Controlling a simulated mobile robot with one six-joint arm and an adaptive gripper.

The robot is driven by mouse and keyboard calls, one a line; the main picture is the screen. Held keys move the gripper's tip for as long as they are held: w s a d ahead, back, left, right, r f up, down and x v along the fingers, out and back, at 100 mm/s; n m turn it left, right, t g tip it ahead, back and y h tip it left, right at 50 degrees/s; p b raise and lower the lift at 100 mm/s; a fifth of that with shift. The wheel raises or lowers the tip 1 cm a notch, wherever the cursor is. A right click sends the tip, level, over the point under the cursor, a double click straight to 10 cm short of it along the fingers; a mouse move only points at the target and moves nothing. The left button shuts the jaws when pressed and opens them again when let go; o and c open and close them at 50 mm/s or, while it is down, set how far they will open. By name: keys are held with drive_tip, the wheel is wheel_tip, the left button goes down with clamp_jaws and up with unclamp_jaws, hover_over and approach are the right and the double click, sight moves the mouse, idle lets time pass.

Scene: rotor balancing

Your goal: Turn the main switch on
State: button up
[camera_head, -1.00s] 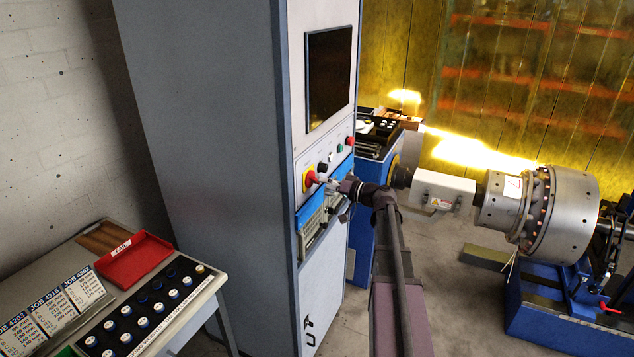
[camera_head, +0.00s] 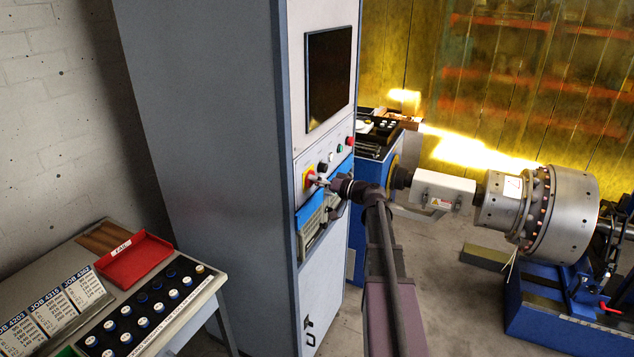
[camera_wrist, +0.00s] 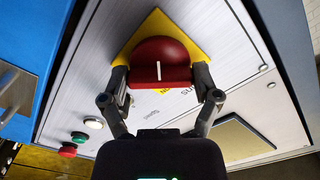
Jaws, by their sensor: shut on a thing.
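The main switch is a red rotary knob (camera_wrist: 160,62) on a yellow plate (camera_wrist: 191,24), set in the cabinet's light panel. In the head view the red knob (camera_head: 311,180) shows at the panel's left end, partly covered by my gripper. In the wrist view my gripper (camera_wrist: 161,78) is shut on the red knob, one finger on each side of it. A white mark on the knob points at the bar's lower edge. Lettering on the panel below the knob is partly hidden by the gripper.
A white button (camera_wrist: 93,123), a green button (camera_wrist: 78,137) and a red button (camera_wrist: 68,151) sit on the same panel. A dark screen (camera_head: 329,78) is above it. A rotor (camera_head: 560,205) stands at right, and a table with a red tray (camera_head: 134,259) at left.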

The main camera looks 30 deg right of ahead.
drive_tip(key=shift+m, duration=0.4)
drive_tip(key=m, duration=0.8)
drive_tip(key=shift+r+m, duration=0.1)
drive_tip(key=shift+m, duration=0.3)
drive_tip(key=m, duration=0.4)
drive_tip(key=shift+w+m, duration=0.1)
drive_tip(key=shift+m, duration=2.1)
drive_tip(key=shift+r, duration=0.1)
drive_tip(key=o, duration=1)
drive_tip(key=shift+c, duration=0.2)
